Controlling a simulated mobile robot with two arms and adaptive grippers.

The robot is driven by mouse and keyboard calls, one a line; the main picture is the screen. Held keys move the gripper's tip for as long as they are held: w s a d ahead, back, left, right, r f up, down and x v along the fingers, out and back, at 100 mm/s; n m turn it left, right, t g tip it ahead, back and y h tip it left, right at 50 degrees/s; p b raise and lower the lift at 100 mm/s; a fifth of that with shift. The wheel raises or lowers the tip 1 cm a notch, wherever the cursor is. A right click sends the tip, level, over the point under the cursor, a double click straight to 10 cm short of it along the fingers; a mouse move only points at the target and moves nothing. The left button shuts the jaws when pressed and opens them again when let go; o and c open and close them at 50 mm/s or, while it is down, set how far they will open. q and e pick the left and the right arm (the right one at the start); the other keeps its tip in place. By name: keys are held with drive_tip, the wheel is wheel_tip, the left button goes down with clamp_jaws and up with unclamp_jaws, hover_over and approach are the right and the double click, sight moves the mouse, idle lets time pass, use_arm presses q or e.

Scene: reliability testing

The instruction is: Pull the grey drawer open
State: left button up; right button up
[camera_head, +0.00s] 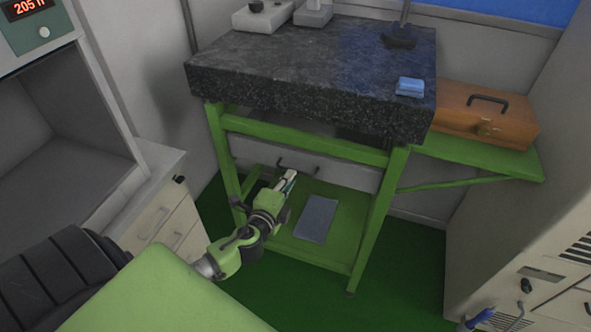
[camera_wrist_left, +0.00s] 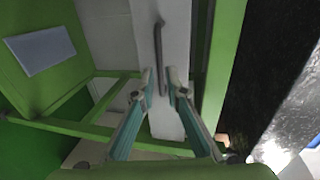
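The grey drawer (camera_head: 335,171) is under the dark stone table top, in the green frame. It looks closed. Its dark bar handle (camera_head: 297,163) is partly hidden by my left gripper (camera_head: 289,180), which is in front of it. In the left wrist view the drawer front (camera_wrist_left: 181,30) fills the upper middle, with the handle (camera_wrist_left: 159,50) upright in the picture. My left gripper (camera_wrist_left: 161,76) shows two teal-sided fingers, apart, one on each side of the handle's lower part. I see gaps between fingers and handle; contact cannot be told. My right gripper is not in view.
The green table leg (camera_head: 375,222) stands right of the drawer. A lower green shelf holds a grey-blue flat panel (camera_head: 316,218). A wooden box (camera_head: 487,117) sits on the side shelf. White drawers (camera_head: 167,218) stand left of my left arm.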

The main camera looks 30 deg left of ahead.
use_arm(q)
drive_tip(key=shift+x, duration=2.7)
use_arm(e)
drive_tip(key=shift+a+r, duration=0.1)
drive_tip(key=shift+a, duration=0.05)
use_arm(q)
clamp_jaws()
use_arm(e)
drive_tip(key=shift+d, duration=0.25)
use_arm(q)
drive_tip(key=shift+d, duration=0.1)
